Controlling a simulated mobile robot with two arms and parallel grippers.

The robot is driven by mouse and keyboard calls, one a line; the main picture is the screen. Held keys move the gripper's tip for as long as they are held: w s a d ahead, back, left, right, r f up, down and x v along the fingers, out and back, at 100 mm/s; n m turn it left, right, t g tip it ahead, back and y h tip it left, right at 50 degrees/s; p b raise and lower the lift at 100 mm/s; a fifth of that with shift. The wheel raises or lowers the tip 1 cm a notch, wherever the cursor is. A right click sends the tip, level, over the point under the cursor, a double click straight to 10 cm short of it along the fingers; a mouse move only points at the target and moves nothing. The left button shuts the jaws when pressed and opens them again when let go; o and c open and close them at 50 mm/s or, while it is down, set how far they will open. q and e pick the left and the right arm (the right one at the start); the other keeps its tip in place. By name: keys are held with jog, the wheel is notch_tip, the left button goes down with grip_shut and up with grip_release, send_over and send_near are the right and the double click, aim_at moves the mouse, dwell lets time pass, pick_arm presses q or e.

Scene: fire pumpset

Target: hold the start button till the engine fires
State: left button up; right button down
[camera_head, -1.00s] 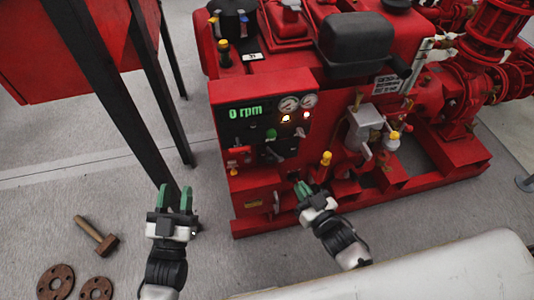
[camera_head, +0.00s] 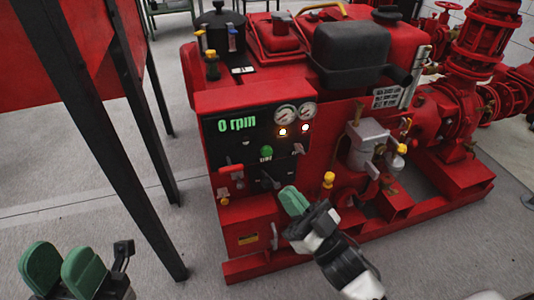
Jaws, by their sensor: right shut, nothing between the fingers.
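The red engine pumpset stands in the middle, with a dark control panel (camera_head: 262,147) on its near face. The panel's display (camera_head: 237,124) reads 0 rpm. A round green button (camera_head: 266,152), which looks like the start button, sits mid-panel and is uncovered. My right gripper (camera_head: 291,198) is shut and empty, its green fingertips below and slightly right of the button, apart from it in the picture. My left gripper (camera_head: 62,268) is open and empty at the lower left, far from the panel.
An amber lamp (camera_head: 283,132) and a red lamp (camera_head: 305,128) glow below two gauges. A red lever (camera_head: 231,171) sits at the panel's left. A yellow-topped fitting (camera_head: 328,180) stands right of my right gripper. Black stand legs (camera_head: 150,140) rise at left; grey floor is clear between.

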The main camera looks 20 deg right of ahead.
aim_at(267, 152)
jog(key=w+b, duration=0.1)
jog(key=w, duration=0.7)
jog(key=shift+w+b, duration=0.35)
jog(key=shift+w, duration=0.05)
jog(key=shift+w+a, duration=0.15)
dwell(1.7)
jog(key=shift+w, duration=0.25)
jog(key=shift+w, duration=0.4)
dwell(3.3)
jog(key=shift+s+p, duration=0.1)
jog(key=shift+p, duration=0.2)
jog(key=shift+s+p, duration=0.35)
jog(key=shift+s, duration=0.35)
